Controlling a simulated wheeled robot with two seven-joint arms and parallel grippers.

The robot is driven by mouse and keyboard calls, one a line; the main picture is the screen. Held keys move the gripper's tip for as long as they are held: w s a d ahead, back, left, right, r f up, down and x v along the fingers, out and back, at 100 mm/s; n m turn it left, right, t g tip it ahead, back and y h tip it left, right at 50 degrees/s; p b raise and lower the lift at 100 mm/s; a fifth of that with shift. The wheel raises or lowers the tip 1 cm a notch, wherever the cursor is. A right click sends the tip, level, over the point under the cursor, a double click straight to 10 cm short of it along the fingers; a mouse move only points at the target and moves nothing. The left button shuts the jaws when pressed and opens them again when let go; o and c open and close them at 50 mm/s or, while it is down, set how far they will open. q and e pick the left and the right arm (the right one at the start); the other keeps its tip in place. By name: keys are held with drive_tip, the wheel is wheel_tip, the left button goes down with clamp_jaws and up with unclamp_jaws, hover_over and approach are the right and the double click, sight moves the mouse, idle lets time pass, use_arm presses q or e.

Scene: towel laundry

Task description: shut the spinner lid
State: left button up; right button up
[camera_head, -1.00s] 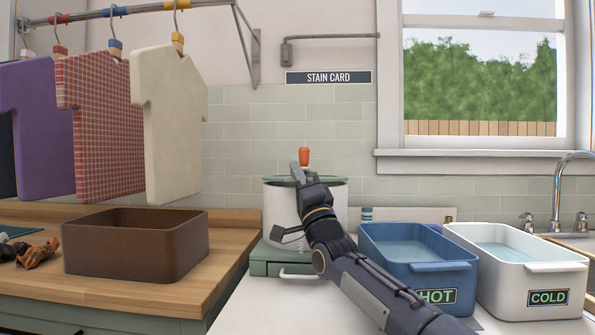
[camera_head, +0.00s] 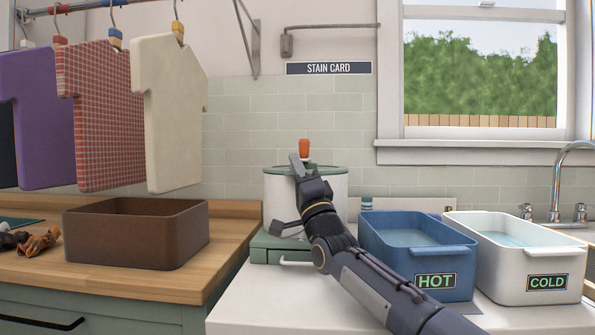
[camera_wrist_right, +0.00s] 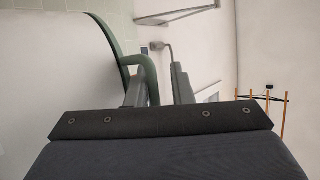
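The spinner (camera_head: 280,190) is a white drum on a green base, standing on the counter in the head view. Its green-rimmed lid (camera_head: 335,169) appears level at the top, beside an orange knob (camera_head: 305,148); whether it is fully seated I cannot tell. My right gripper (camera_head: 299,164) is at the front of the lid and hides part of it. In the right wrist view, the fingers of my right gripper (camera_wrist_right: 158,88) stand apart. My left gripper is out of view.
A blue HOT tub (camera_head: 370,245) stands close to the right of my forearm, with a white COLD tub (camera_head: 500,272) beyond it. A brown bin (camera_head: 135,245) stands on the wooden counter at left. Shirt shapes (camera_head: 172,115) hang above it.

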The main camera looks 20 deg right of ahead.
drive_tip(key=shift+s, duration=0.1)
drive_tip(key=s+d+f, duration=0.2)
drive_tip(key=s+f, duration=0.1)
drive_tip(key=s, duration=1.2)
drive_tip(key=shift+s+f, duration=0.2)
